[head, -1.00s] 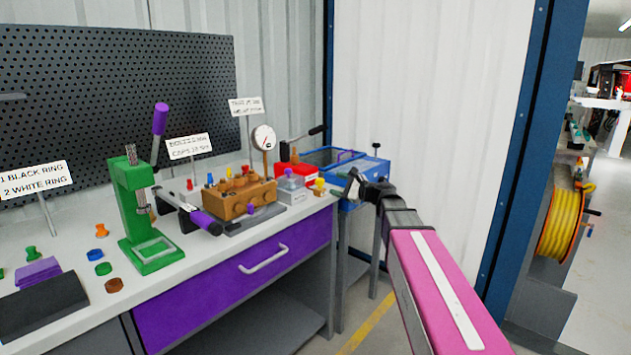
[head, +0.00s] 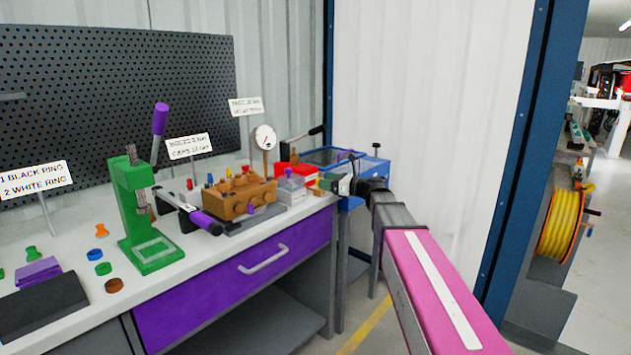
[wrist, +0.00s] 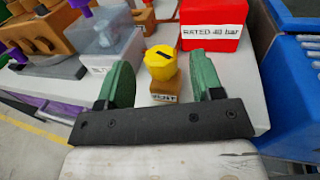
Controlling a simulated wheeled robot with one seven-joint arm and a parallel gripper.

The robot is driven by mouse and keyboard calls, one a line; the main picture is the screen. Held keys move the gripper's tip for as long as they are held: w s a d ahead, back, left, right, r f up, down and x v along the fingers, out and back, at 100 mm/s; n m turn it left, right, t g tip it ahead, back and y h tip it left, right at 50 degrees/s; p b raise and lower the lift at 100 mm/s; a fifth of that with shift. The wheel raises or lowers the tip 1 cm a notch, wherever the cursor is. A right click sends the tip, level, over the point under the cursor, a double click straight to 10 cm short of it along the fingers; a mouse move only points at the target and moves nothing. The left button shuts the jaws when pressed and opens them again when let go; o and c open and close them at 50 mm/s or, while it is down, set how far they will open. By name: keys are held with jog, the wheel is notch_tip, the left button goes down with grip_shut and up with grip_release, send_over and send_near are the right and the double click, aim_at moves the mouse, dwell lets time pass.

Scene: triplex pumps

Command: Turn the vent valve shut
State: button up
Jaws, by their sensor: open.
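The vent valve has a yellow knob (wrist: 161,62) with a dark slot-like mark on top, above a brown block with a "VENT" label (wrist: 163,98). My gripper (wrist: 165,82) is open, with its green fingers to the left and right of the valve, apart from the knob in the wrist view. In the head view my gripper (head: 338,185) is at the right end of the bench, and its fingers and wrist partly hide the valve there.
A red box labelled "RATED 40 bar" (wrist: 213,25) stands just behind the valve. A clear-lidded grey box (wrist: 103,45) is to its left. A blue tub (wrist: 293,85) is to the right. The brown pump block (head: 240,197) and gauge (head: 264,138) stand further left.

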jog(key=shift+x, duration=2.6)
jog(key=c, duration=0.9)
